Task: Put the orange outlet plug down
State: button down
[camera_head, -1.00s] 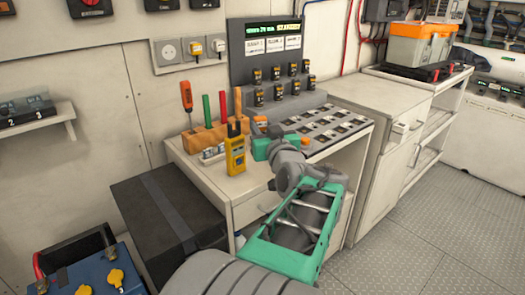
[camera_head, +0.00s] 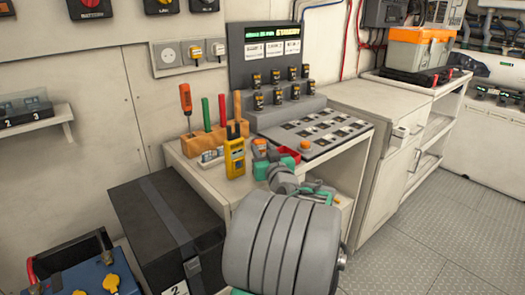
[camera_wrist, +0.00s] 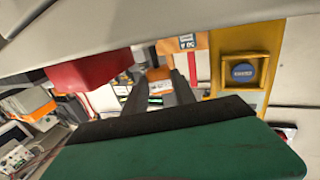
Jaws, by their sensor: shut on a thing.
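Whether the plug touches the bench is hidden.
A red tray (camera_head: 288,153) lies just right of my gripper; a red thing also shows in the wrist view (camera_wrist: 90,72). The yellow meter (camera_head: 235,157) stands close at left, before the wooden tool block (camera_head: 205,142).

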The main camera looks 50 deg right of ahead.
jog(key=shift+f+b, duration=0.5)
jog(key=shift+b, duration=0.15)
jog(key=c, duration=1)
grip_release()
jog(key=shift+r+p, duration=0.6)
jog(key=shift+p, duration=0.2)
jog(key=shift+s+a+r+p, duration=0.1)
jog(key=shift+s+r+p, duration=0.1)
jog(key=shift+s+p, duration=0.15)
jog(key=b+v, duration=0.1)
jog(key=v, duration=1)
jog(key=shift+a+f, duration=0.1)
jog(key=shift+a, duration=0.1)
